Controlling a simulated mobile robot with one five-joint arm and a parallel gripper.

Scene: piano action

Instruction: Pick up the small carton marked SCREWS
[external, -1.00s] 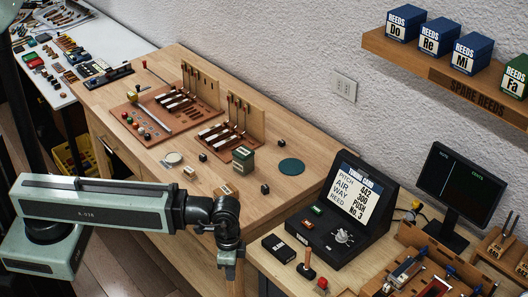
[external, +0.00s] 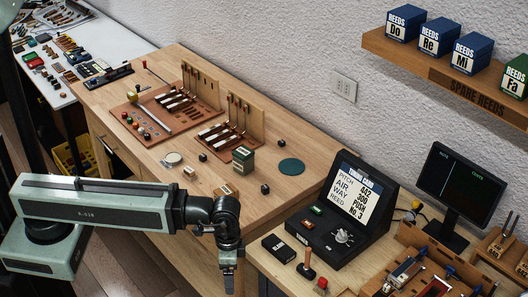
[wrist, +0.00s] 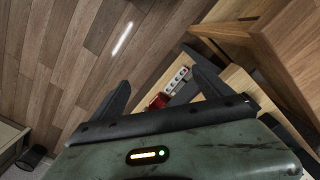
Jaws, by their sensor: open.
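A small tan carton (external: 224,191) with a dark-lettered label sits near the front edge of the wooden bench; its lettering is too small to read. A green box (external: 243,158) with a pale label stands behind it, and a smaller pale block (external: 189,172) lies to its left. I cannot tell for sure which one is marked SCREWS. My gripper (external: 229,284) hangs pointing down in front of the bench edge, apart from these boxes. In the wrist view my gripper (wrist: 162,88) is open, with nothing held between its fingers.
Small dark cubes (external: 265,189) and a round green pad (external: 291,166) lie near the cartons. A tuner console (external: 340,225) and a black box (external: 278,249) stand at right on the lower bench. The wrist view shows mostly wooden floor (wrist: 60,60) and a red object (wrist: 159,101).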

